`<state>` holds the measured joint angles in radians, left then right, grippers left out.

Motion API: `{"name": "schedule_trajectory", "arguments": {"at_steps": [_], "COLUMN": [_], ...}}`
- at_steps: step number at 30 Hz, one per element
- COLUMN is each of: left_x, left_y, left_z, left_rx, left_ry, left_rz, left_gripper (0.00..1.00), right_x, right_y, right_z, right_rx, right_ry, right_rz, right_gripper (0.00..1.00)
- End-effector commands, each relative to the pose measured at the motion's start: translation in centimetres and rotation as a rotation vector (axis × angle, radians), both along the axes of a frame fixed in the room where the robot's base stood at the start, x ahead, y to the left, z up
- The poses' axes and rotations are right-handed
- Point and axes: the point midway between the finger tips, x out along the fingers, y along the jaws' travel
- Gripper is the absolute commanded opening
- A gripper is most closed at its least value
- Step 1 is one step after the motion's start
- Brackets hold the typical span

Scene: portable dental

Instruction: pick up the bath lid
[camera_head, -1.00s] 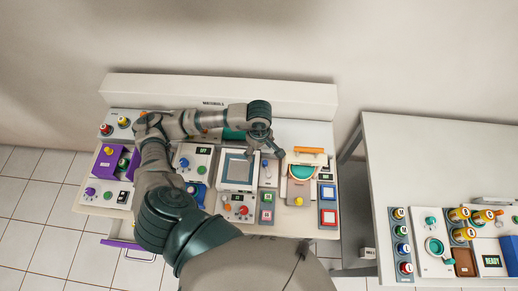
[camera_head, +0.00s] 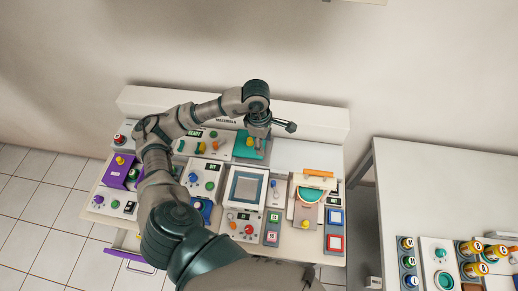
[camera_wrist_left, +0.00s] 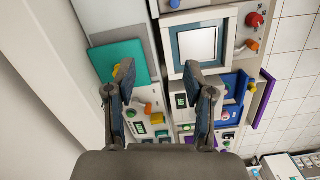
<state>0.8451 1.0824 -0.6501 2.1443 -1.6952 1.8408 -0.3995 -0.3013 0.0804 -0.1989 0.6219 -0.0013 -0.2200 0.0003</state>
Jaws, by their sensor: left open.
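A flat teal lid, which looks like the bath lid (camera_head: 244,155), lies at the back of the workbench with a yellow knob (camera_head: 250,142) on it. The left wrist view shows the teal lid (camera_wrist_left: 120,52) at upper left, its knob partly hidden behind a finger. My left gripper (camera_head: 271,130) is above the back of the bench, over the lid's right side. In the left wrist view the left gripper (camera_wrist_left: 160,80) has its fingers wide apart with nothing between them. My right gripper is in neither view.
A white unit with a square grey window (camera_head: 247,187) stands in front of the lid. A unit with an orange handle (camera_head: 318,173) is to the right, a purple box (camera_head: 118,172) to the left. The bench's raised back panel (camera_head: 300,123) runs behind. A second table (camera_head: 440,180) stands right.

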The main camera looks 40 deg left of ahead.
Motion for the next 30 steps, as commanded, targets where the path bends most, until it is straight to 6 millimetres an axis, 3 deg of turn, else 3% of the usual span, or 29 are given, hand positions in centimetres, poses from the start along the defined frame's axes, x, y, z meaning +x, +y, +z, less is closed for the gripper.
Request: {"name": "schedule_trajectory", "arguments": {"at_steps": [1, 3, 6, 9, 14, 24, 30], "left_x": [0.6, 1.7, 2.8, 3.5, 4.2, 6.1, 6.7], "left_y": [2.6, 5.7, 9.5, 11.7, 11.9, 11.3, 11.4], "left_z": [-0.5, -0.6, -0.3, 0.0, -1.4, -8.9, -11.4], "left_rx": [-0.022, -0.057, -0.097, -0.123, -0.135, -0.135, -0.136], "left_ry": [-0.003, -0.029, -0.070, -0.099, -0.109, -0.108, -0.109], "left_rz": [0.207, 0.481, 0.780, 0.949, 1.008, 1.004, 1.003], "left_gripper": [0.53, 0.53, 0.53, 0.53, 0.53, 0.53, 0.53], "right_x": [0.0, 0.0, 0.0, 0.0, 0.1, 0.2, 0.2], "right_y": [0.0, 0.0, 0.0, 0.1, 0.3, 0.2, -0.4], "right_z": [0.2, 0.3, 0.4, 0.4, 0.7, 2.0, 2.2], "right_rx": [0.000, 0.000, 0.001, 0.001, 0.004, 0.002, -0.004], "right_ry": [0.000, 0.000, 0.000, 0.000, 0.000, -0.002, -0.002], "right_rz": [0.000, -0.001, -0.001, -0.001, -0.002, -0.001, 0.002], "right_gripper": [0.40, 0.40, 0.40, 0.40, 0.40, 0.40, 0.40]}}
